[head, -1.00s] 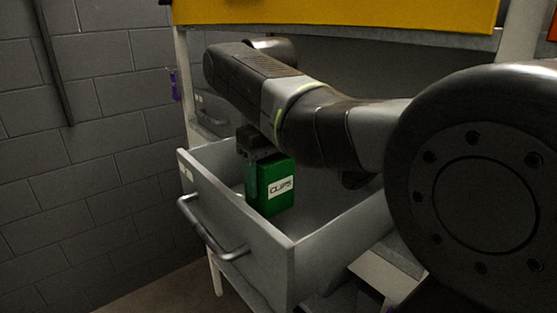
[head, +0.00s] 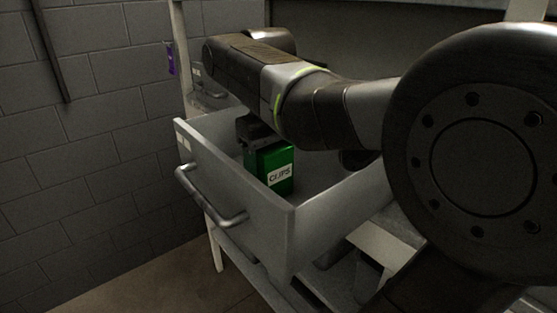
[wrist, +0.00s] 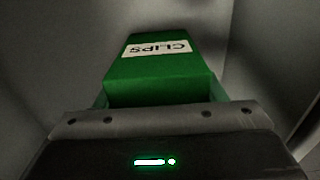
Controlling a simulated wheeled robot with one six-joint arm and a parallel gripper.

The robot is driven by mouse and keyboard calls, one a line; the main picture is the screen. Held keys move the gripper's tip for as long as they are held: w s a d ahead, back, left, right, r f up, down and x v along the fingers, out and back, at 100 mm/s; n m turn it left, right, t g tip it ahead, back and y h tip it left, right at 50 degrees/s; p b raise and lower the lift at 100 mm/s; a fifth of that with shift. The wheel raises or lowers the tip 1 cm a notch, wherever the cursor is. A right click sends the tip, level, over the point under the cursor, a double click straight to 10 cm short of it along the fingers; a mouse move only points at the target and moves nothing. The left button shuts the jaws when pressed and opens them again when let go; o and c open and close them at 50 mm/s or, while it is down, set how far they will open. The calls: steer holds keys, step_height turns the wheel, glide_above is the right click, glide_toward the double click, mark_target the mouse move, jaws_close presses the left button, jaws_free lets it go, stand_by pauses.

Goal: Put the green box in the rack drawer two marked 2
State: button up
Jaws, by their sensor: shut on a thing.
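The green box (head: 269,168), with a white label reading CLIPS, is inside an open grey drawer (head: 245,212) in the head view. My gripper (head: 262,143) reaches down into the drawer from above and is shut on the top of the box. The box is upright; whether its base touches the drawer floor is hidden behind the drawer front. In the wrist view the green box (wrist: 158,72) sits at the jaws (wrist: 155,112), with grey drawer surfaces around it. I cannot read a number on the drawer's small label (head: 183,143).
The drawer front has a bar handle (head: 211,198). The drawer's right side wall (head: 345,213) stands close to my arm. A block wall (head: 100,150) is to the left. A purple item (head: 171,58) hangs by the rack post. There is free drawer floor beside the box.

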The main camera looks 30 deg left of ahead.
steer(key=shift+f, duration=0.3)
steer(key=o, duration=1.6)
steer(key=shift+o, duration=0.2)
step_height(320, 180, up, 3)
steer(key=shift+f+p, duration=0.15)
steer(key=shift+p, duration=1)
steer(key=shift+r, duration=2.2)
